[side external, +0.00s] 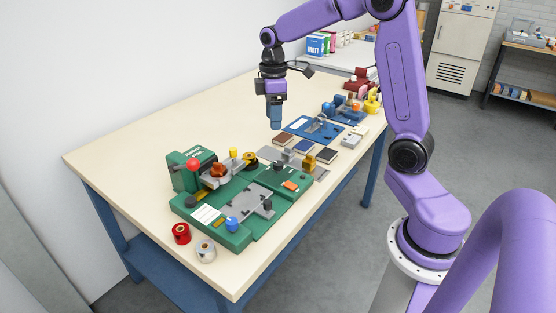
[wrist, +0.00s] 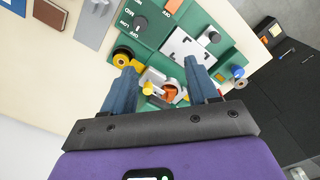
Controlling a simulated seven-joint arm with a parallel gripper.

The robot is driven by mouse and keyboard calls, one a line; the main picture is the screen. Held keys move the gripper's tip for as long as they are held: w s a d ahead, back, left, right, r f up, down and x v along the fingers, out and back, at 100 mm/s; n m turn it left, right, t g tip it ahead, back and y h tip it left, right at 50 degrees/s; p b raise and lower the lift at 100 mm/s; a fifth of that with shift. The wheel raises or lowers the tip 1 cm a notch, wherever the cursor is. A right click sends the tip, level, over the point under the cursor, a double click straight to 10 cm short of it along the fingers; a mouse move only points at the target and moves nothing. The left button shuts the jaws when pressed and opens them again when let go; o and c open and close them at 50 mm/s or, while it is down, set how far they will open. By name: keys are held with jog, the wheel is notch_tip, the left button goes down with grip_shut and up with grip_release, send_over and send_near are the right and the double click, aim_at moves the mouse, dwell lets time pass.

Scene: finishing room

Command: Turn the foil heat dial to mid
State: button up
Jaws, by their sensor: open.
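The heat dial is a small dark round knob (wrist: 140,24) on the green foil machine (wrist: 185,20), with white lettering around it including MID, LOW and OFF. It also shows in the side external view (side external: 278,166), near the far end of the green machine (side external: 262,228). Which mark its pointer faces is too small to tell. My gripper (side external: 276,124) hangs above the table, beyond the machine and apart from it. In the wrist view my gripper (wrist: 160,75) is open and empty, with the dial ahead of the fingertips and slightly left.
The machine carries a yellow foil roll (wrist: 122,58), an orange switch (side external: 291,185), a blue knob (side external: 232,224) and a red-knobbed lever (side external: 193,164). Red (side external: 181,234) and silver (side external: 205,251) rolls stand at the near table edge. The table's left side (side external: 130,150) is clear.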

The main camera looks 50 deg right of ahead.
aim_at(278, 163)
jog(key=w+d, duration=0.2)
jog(key=d, duration=0.2)
jog(key=f, duration=1.7)
jog(key=shift+s+f, duration=0.2)
jog(key=shift+f, duration=0.15)
jog(key=c, duration=1)
